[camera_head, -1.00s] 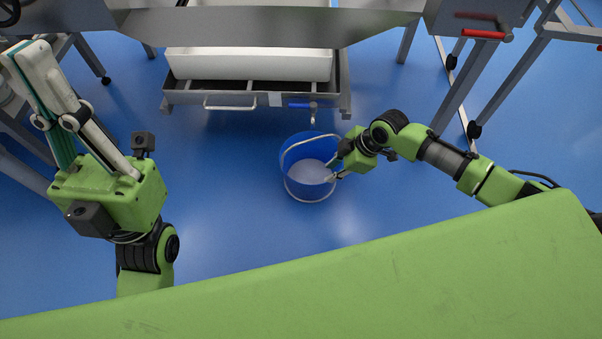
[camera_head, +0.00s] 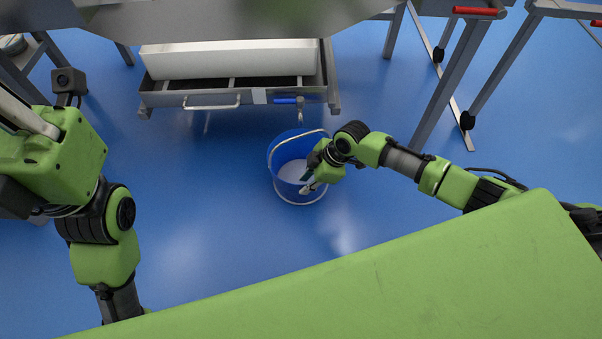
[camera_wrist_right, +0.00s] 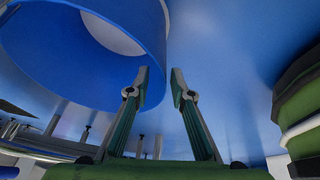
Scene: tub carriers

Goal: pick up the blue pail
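The blue pail (camera_head: 285,157) stands upright on the blue floor in the head view, with its thin handle over the far side of its mouth. My right gripper (camera_head: 308,187) is at the pail's near right side, with its fingertips overlapping the rim in the picture. In the right wrist view the fingers (camera_wrist_right: 161,80) are apart, and the edge of the pail (camera_wrist_right: 95,75) shows between and behind them. I cannot tell whether a finger is inside the pail. My left gripper (camera_head: 22,118) is at the left edge, far from the pail, its fingertips cut off.
A steel frame with a white tub (camera_head: 230,60) and a dark tray (camera_head: 210,93) stands behind the pail. A tap with a blue handle (camera_head: 288,101) sits just beyond the pail. Metal table legs (camera_head: 455,85) stand at right. The floor (camera_head: 215,215) is clear left and in front.

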